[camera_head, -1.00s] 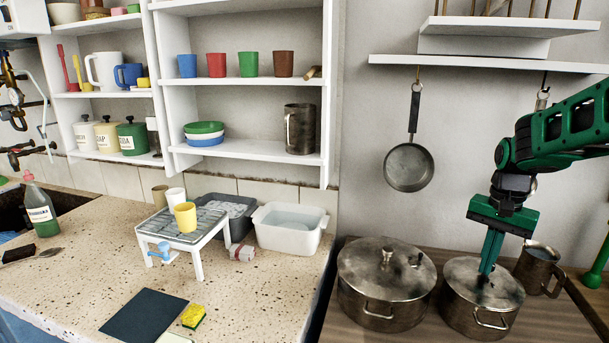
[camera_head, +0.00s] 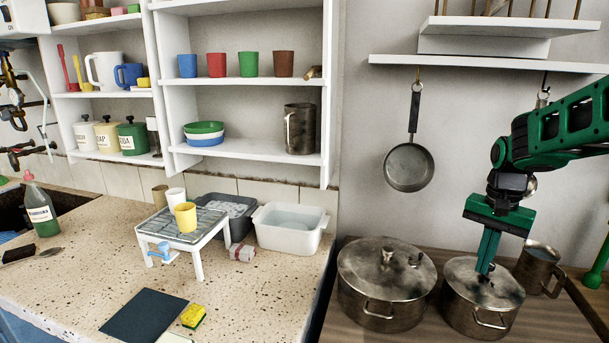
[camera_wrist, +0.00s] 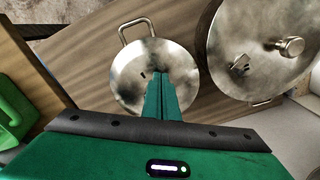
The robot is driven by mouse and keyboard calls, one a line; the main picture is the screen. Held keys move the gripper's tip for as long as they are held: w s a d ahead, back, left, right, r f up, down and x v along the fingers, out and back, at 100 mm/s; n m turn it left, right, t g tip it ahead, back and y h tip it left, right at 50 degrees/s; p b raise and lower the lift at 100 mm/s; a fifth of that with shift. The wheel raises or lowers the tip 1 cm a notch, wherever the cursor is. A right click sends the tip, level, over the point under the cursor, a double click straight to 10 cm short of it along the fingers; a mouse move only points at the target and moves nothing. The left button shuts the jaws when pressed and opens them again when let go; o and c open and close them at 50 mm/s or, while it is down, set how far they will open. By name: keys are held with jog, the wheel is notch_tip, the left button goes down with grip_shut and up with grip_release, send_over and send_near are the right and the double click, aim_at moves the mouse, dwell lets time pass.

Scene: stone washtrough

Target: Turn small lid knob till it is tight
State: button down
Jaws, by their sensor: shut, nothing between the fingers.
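Two lidded metal pots stand on the wooden counter at the right. My gripper (camera_head: 484,270) is shut and empty, fingers pointing down at the right pot's lid (camera_head: 461,272). In the wrist view my gripper (camera_wrist: 160,70) covers part of that lid (camera_wrist: 126,88), so any knob under the fingertips is hidden. I cannot tell whether the tips touch the lid. The left pot's lid (camera_head: 365,262) carries a tall knob (camera_head: 387,256) and a small fitting (camera_head: 415,260). In the wrist view that tall knob (camera_wrist: 290,46) and small fitting (camera_wrist: 240,66) show at the right.
A metal jug (camera_head: 540,268) stands close behind and right of the right pot. A pan (camera_head: 409,167) hangs on the wall above. A green object (camera_head: 597,268) is at the right edge. The stone worktop (camera_head: 90,270) lies to the left, with a white basin (camera_head: 290,228).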

jog(key=shift+r, duration=2.9)
